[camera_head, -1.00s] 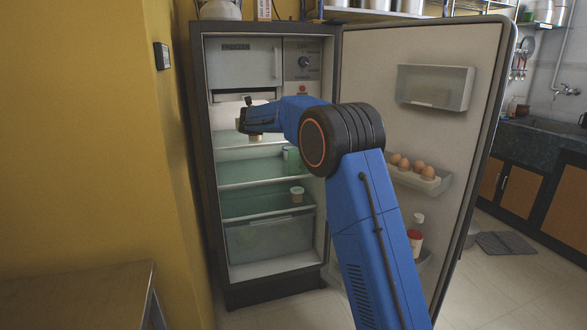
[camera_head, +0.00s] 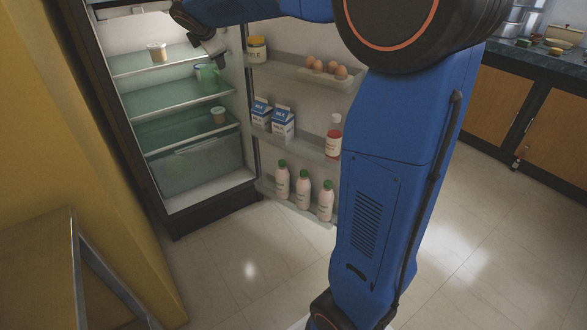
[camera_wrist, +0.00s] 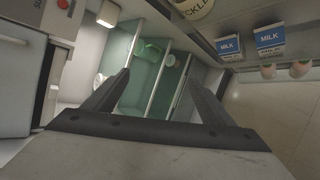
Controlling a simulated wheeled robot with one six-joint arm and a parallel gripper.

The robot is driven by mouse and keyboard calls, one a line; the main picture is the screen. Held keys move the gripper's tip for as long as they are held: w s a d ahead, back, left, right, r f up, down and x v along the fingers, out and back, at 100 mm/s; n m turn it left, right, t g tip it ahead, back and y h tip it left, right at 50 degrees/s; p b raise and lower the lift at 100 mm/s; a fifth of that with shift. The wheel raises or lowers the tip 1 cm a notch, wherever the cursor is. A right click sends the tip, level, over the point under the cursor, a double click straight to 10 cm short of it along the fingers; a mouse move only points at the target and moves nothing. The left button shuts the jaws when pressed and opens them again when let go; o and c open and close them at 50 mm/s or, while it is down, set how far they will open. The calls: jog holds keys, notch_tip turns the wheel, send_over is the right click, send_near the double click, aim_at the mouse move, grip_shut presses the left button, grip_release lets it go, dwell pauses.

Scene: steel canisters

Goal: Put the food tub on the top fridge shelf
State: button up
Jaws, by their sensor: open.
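A small pale food tub (camera_head: 157,52) stands upright on the top fridge shelf (camera_head: 130,68), near its front edge. A second, similar tub (camera_head: 218,115) stands on a lower shelf. My gripper (camera_head: 217,52) is in front of the fridge, to the right of the upper tub and apart from it. In the wrist view its two fingers (camera_wrist: 158,80) are spread with nothing held between them. A pale round item (camera_wrist: 98,78), probably the upper tub, shows beyond the left finger in the wrist view.
A green mug (camera_head: 208,73) sits on the shelf below. The open door holds a yellow-lidded jar (camera_head: 257,49), eggs (camera_head: 325,67), milk cartons (camera_head: 283,122), a red bottle (camera_head: 333,137) and green-capped bottles (camera_head: 303,188). A table (camera_head: 40,255) stands at lower left. Floor between is clear.

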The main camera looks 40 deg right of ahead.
jog(key=s+a+f+m+g+y, duration=0.1)
jog(key=s+f+m, duration=0.5)
jog(key=s, duration=1)
jog(key=s+a+f+m+g+y, duration=0.1)
jog(key=s+f+m, duration=0.5)
jog(key=s, duration=1)
jog(key=s+a+f+m+g+y, duration=0.1)
jog(key=s+f+m, duration=0.5)
jog(key=s, duration=1)
notch_tip(320, 180, down, 3)
jog(key=g+y, duration=0.1)
jog(key=g, duration=0.1)
jog(key=shift+a+g, duration=0.3)
